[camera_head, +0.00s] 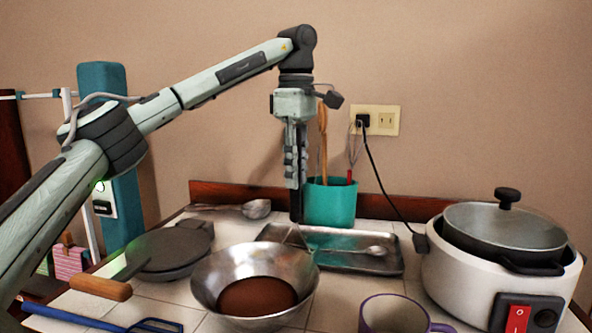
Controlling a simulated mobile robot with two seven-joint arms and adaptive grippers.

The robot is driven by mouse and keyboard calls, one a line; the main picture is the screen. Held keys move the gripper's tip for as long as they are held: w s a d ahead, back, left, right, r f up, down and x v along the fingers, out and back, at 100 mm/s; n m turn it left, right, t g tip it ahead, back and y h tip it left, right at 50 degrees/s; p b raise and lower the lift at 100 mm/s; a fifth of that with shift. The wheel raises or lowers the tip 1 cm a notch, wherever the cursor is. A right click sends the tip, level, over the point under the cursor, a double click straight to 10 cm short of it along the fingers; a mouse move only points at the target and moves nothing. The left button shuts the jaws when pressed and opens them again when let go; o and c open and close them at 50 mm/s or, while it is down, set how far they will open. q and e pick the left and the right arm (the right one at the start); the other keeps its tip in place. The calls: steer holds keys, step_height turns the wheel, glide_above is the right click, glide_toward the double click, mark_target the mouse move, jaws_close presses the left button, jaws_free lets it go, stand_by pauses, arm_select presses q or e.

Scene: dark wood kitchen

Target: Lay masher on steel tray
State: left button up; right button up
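The steel tray (345,238) lies on the tiled counter behind the metal bowl, with a spoon-like metal utensil (372,251) in it. My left gripper (296,183) points straight down over the tray's left part. Its fingers look shut on the dark handle of the masher (295,207), which hangs upright. The masher's metal lower end is at the tray's left part, partly behind the bowl's rim; I cannot tell whether it touches the tray. My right gripper is not in view.
The metal bowl (222,275) with brown contents stands close in front of the tray. A teal utensil holder (330,205) stands behind it. A white cooker (462,282) with a pan on top is at right, a purple-rimmed mug (395,318) in front, a dark pan (170,250) at left.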

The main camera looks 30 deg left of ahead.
arm_select(q)
steer(key=shift+o, duration=1.3)
steer(key=shift+r, duration=0.1)
step_height(320, 180, up, 12)
steer(key=shift+r, duration=0.1)
